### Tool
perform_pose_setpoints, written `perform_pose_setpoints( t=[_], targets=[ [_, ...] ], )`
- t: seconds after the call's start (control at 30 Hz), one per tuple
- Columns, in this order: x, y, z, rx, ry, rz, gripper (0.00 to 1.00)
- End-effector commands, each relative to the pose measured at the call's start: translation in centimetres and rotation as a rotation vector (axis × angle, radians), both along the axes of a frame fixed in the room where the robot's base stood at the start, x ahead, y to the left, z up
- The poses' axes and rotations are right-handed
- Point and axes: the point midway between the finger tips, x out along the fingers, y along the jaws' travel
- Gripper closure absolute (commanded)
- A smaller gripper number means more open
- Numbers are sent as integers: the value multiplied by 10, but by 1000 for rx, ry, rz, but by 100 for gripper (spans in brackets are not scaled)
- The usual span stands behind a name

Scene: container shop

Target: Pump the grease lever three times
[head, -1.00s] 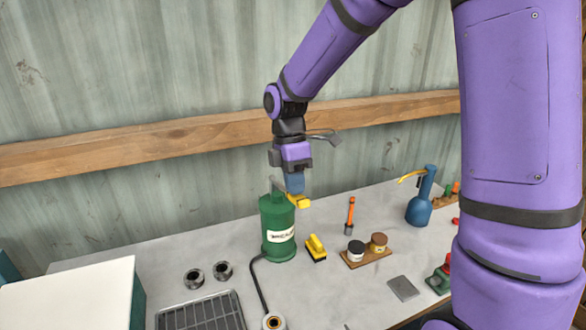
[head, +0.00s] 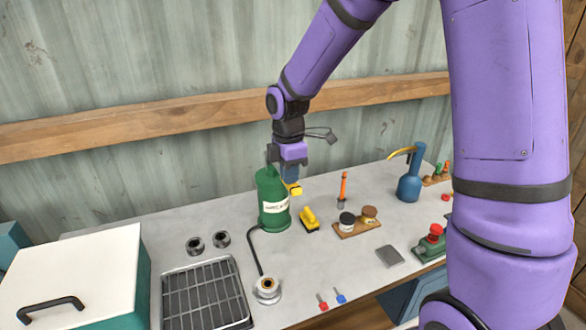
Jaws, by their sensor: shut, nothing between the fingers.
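A green grease canister (head: 272,198) with a white label stands on the grey bench, and a black hose runs from its base to a round metal fitting (head: 267,289) near the front edge. My gripper (head: 291,180) points down at the canister's upper right side, shut with nothing held. A yellow piece (head: 295,190) shows just below the fingers, beside the canister; it looks like the lever's handle. Most of the lever is hidden behind my gripper, and I cannot tell whether the fingers touch it.
A yellow-topped block (head: 309,218), a wooden tray with two jars (head: 357,228) and an orange-handled tool (head: 343,187) stand right of the canister. A blue oil can (head: 410,180) is farther right. A black grate (head: 203,295) and white-lidded box (head: 75,270) lie at front left.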

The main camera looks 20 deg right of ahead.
Motion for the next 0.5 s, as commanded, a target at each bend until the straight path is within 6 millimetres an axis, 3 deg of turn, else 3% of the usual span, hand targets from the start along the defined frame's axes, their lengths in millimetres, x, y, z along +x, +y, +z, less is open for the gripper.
perform_pose_setpoints(
  t=[0.23, 0.5],
  targets=[
    [-5, 1, -28, 0, -143, 2, 100],
    [-4, 0, -47, 0, -145, -1, 100]
  ],
)
